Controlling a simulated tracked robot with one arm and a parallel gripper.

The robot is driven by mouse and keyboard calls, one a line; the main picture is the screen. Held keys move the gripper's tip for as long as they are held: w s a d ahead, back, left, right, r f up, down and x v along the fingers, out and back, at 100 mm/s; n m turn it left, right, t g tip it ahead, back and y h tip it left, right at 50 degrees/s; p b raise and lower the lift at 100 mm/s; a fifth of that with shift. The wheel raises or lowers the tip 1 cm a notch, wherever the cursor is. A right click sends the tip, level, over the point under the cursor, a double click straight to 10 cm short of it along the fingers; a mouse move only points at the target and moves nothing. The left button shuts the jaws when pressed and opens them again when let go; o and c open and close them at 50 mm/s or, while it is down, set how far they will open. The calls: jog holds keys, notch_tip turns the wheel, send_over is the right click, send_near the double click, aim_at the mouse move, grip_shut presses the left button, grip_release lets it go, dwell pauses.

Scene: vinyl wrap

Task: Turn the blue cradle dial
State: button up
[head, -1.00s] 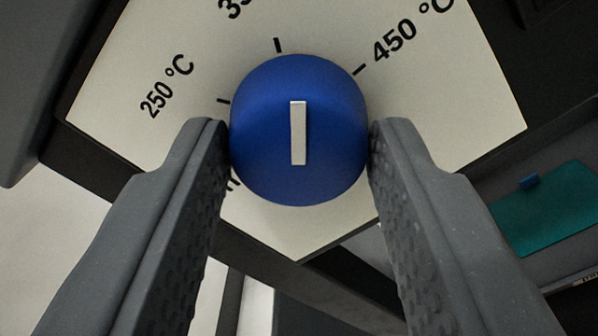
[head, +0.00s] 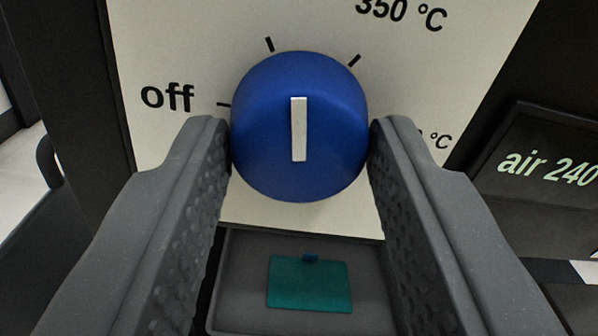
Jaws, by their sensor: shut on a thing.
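The blue cradle dial (head: 335,130) is a round knob with a white bar mark (head: 298,129) on its face, upright in the picture. It sits on a pale panel (head: 205,40) with black ticks. My gripper (head: 299,130) is shut on the dial, one finger touching each side. The "off" label (head: 167,97) is left of the dial beside a tick. The "350 °C" label (head: 401,14) is at the upper right. The bar's upper end lies between the second tick and the 350 tick, nearer the second. Another label at the right is mostly hidden behind my right finger.
A dark display (head: 545,165) reading "air 240" stands at the right. Below the dial is a grey tray (head: 245,285) holding a teal piece (head: 309,284) with a small blue tab. A dark curved handle-like part (head: 47,160) is at the far left.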

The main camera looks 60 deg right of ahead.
jog(key=n+p, duration=0.2)
jog(key=n, duration=0.2)
jog(key=shift+a+n+p, duration=0.1)
jog(key=shift+n+p, duration=0.2)
jog(key=n+p, duration=0.1)
jog(key=n, duration=0.2)
jog(key=shift+w+r+n, duration=0.1)
jog(key=shift+n, duration=0.3)
jog(key=n+p, duration=0.1)
jog(key=n, duration=0.4)
jog(key=shift+p, duration=0.35)
jog(key=shift+n, duration=1.1)
jog(key=o, duration=1)
jog(key=shift+f, duration=0.2)
